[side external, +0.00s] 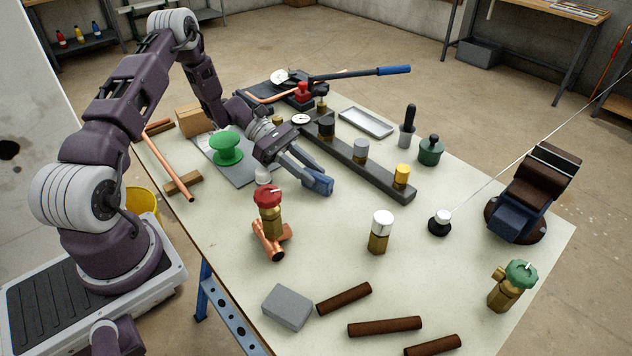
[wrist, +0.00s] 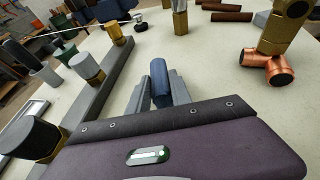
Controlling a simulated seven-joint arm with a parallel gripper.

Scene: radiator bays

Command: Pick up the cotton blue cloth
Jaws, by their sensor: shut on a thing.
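The blue cloth (side external: 319,184) is a small, dark blue, rolled or bunched piece at the tips of my gripper (side external: 311,177), near the middle of the table. My gripper is shut on it, with one finger on each side. In the wrist view the cloth (wrist: 159,76) stands up between the two grey fingers (wrist: 158,97) and sticks out beyond them. The fingers hide part of its sides. I cannot tell whether its lower end touches the table.
A dark rail (side external: 360,161) with capped brass fittings lies just behind my gripper. A red-knobbed copper valve (side external: 270,222) stands in front, left. A white-capped brass fitting (side external: 380,231) stands front right. A green spool (side external: 228,148) is at left. The table between the two fittings is clear.

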